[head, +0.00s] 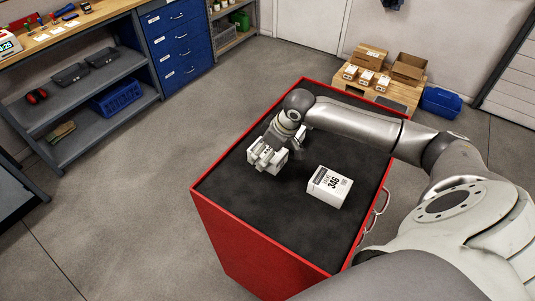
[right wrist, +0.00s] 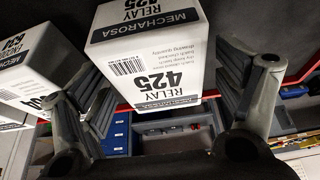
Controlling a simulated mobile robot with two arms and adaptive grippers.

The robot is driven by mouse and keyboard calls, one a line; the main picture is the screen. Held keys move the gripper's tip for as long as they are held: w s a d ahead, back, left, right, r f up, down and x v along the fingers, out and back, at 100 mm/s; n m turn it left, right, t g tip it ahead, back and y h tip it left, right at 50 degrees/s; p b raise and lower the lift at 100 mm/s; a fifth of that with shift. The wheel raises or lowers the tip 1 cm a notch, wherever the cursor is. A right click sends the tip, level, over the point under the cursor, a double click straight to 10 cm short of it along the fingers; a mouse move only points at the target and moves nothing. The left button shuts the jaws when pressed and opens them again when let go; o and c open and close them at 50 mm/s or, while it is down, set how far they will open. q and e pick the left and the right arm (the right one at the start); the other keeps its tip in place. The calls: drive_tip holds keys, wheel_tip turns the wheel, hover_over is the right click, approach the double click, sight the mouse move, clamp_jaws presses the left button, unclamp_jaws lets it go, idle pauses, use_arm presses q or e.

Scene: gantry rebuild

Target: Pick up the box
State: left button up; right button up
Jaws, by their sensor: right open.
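A white box marked RELAY 425 (right wrist: 150,50) shows upside down in the right wrist view, between the spread fingers of my right gripper (right wrist: 165,85). The fingers are open, and I cannot tell whether either touches the box. In the head view my right gripper (head: 267,157) is low over the black top of the red cart (head: 240,215); the 425 box is hard to separate from it there. A second white box, marked 346 (head: 329,187), stands on the cart to the right of the gripper. A white box also shows at the left of the right wrist view (right wrist: 28,62). My left gripper is out of view.
The cart's front left top is bare. A workbench with shelves (head: 85,85) and blue drawers (head: 180,40) stands at the back left. A pallet with cardboard boxes (head: 408,67) and a blue bin (head: 441,102) are behind the cart.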

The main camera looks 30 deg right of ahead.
drive_tip(key=shift+f+p, duration=0.25)
drive_tip(key=shift+p, duration=0.1)
idle(0.6)
drive_tip(key=c, duration=1.3)
